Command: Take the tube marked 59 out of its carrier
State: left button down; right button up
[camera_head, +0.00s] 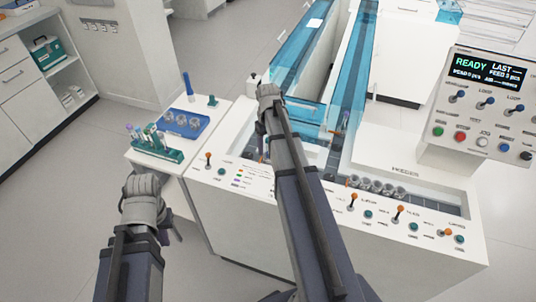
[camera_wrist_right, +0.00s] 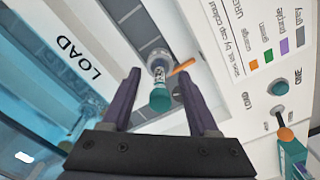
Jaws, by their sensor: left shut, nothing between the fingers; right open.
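In the right wrist view, a tube with a teal cap (camera_wrist_right: 160,99) stands in a round clear carrier (camera_wrist_right: 158,60) on the track. No number is readable on the tube. My right gripper (camera_wrist_right: 158,103) is open, with one finger on each side of the capped tube and a gap on both sides. In the head view my right arm hides this spot. My left gripper (camera_head: 172,230) is shut and empty, low in front of the side table, with its fingers partly hidden by the wrist.
A green rack (camera_head: 160,150) with several tubes and a blue tray (camera_head: 203,131) with carriers are on the side table. Several empty-looking carriers (camera_head: 376,185) stand in the right track. An orange-tipped lever (camera_wrist_right: 183,66) is close to the tube. Blue clear walls (camera_head: 350,70) line the lanes.

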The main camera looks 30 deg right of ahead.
grip_shut()
dwell(0.5)
jog(key=shift+r, duration=0.15)
notch_tip(320, 180, up, 10)
jog(key=p, duration=1)
